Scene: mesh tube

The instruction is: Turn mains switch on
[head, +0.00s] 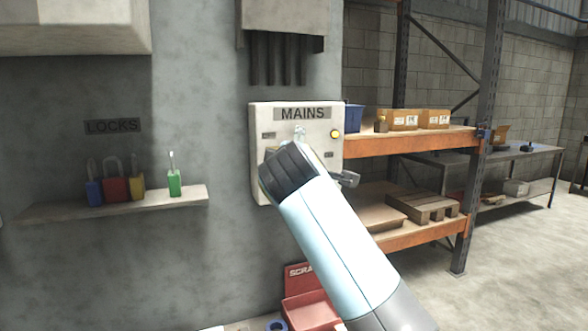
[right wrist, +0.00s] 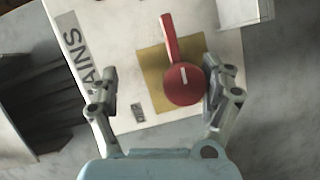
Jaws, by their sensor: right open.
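In the right wrist view, the red rotary switch (right wrist: 184,86) sits on a yellow plate (right wrist: 152,67). Its handle points up in that picture, roughly along the MAINS lettering towards the panel's right side. My right gripper (right wrist: 162,92) is open, its fingers on either side of the switch. One finger is close beside the red knob; I cannot tell if it touches. In the head view my right wrist hides the switch. My left gripper is out of view.
A shelf (head: 120,207) at the left holds several coloured padlocks, including a green one (head: 174,183) standing apart. A red scrap bin (head: 308,311) is below the panel. Orange racking (head: 410,140) with boxes and a pallet stands at the right. Open floor lies beyond.

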